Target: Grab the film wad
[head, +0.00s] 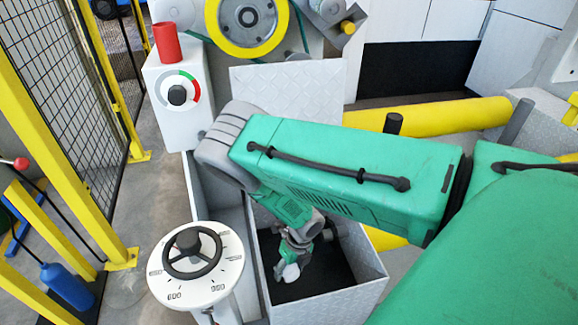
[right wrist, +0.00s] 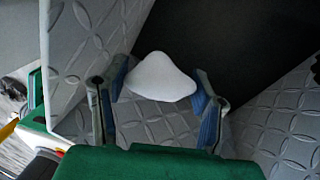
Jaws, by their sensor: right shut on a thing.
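The film wad (head: 291,273) is a small white lump inside a metal bin (head: 340,300) with a dark floor. In the right wrist view the wad (right wrist: 160,77) sits between the two blue-padded fingers of my right gripper (right wrist: 162,92). My right gripper (head: 290,265) points down into the bin and is shut on the wad. The head view does not show clearly whether the wad touches the bin floor. My left gripper is not in view.
A white round dial with a black handwheel (head: 190,250) stands left of the bin. Yellow tubes (head: 430,114) lie beyond my arm. A yellow-framed mesh fence (head: 70,110) bounds the left side.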

